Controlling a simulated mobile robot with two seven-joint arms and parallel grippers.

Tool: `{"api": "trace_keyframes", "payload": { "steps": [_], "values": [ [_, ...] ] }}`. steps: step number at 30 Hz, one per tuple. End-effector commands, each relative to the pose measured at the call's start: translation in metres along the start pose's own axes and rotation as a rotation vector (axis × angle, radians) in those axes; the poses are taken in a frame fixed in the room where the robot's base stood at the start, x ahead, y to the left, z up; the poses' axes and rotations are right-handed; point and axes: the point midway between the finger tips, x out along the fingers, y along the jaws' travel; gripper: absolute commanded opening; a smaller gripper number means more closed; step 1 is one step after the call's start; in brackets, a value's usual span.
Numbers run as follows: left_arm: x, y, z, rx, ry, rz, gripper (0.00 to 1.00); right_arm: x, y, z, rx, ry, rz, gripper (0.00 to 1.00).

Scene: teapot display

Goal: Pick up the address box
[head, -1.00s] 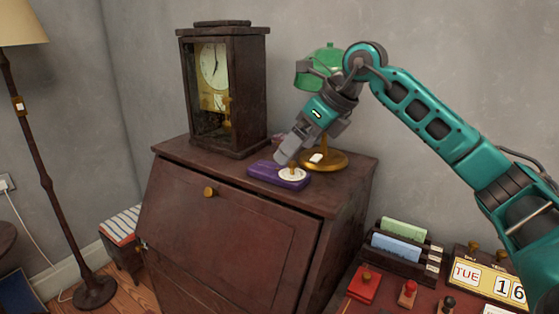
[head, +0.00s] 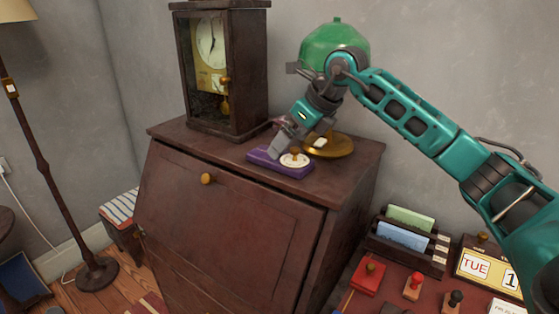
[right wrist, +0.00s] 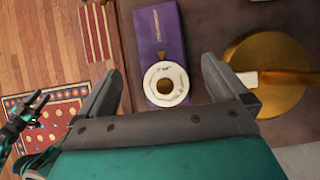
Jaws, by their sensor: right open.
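The address box is a flat purple box (head: 268,160) with a white dial and brass knob (head: 295,160). It lies on top of the dark wooden bureau (head: 225,150). My right gripper (head: 287,138) is over it in the head view. In the right wrist view the purple box (right wrist: 160,30) and its dial (right wrist: 167,72) lie between the spread, empty fingers of my right gripper (right wrist: 162,88). I cannot tell whether a finger touches the box. A small teal and dark gripper, apparently my left one (right wrist: 28,115), shows at the left edge of the right wrist view; its jaws are unclear.
A green-shaded lamp (head: 336,38) on a brass base (head: 335,149) stands close right of the box. A glass-fronted clock (head: 210,70) stands to its left. A desk at lower right holds a letter rack (head: 408,255), stamps and a calendar (head: 485,270).

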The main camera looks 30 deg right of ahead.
Motion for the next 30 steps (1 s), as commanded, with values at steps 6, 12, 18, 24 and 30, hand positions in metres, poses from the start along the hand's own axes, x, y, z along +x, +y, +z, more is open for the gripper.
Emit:
{"api": "trace_keyframes", "payload": {
  "steps": [6, 12, 18, 24, 30],
  "values": [
    [-0.001, 0.0, -0.003, 0.0, 0.002, 0.0, 0.43, 0.028, -0.001, -0.003, 0.002, 0.003, 0.004, 1.0],
    [-0.001, 0.0, -0.005, 0.0, 0.006, 0.0, 0.43, 0.05, -0.002, -0.003, 0.001, 0.001, 0.002, 1.0],
    [0.0, -0.001, -0.008, 0.001, 0.013, -0.001, 0.43, 0.05, -0.002, -0.003, 0.001, 0.001, 0.001, 0.98],
    [0.001, -0.001, -0.009, 0.002, 0.016, -0.001, 0.43, 0.05, -0.002, -0.003, 0.0, 0.001, 0.001, 0.79],
    [0.001, -0.001, -0.009, 0.002, 0.016, -0.002, 0.43, 0.049, -0.002, -0.002, 0.0, 0.001, 0.001, 0.6]
  ]
}}
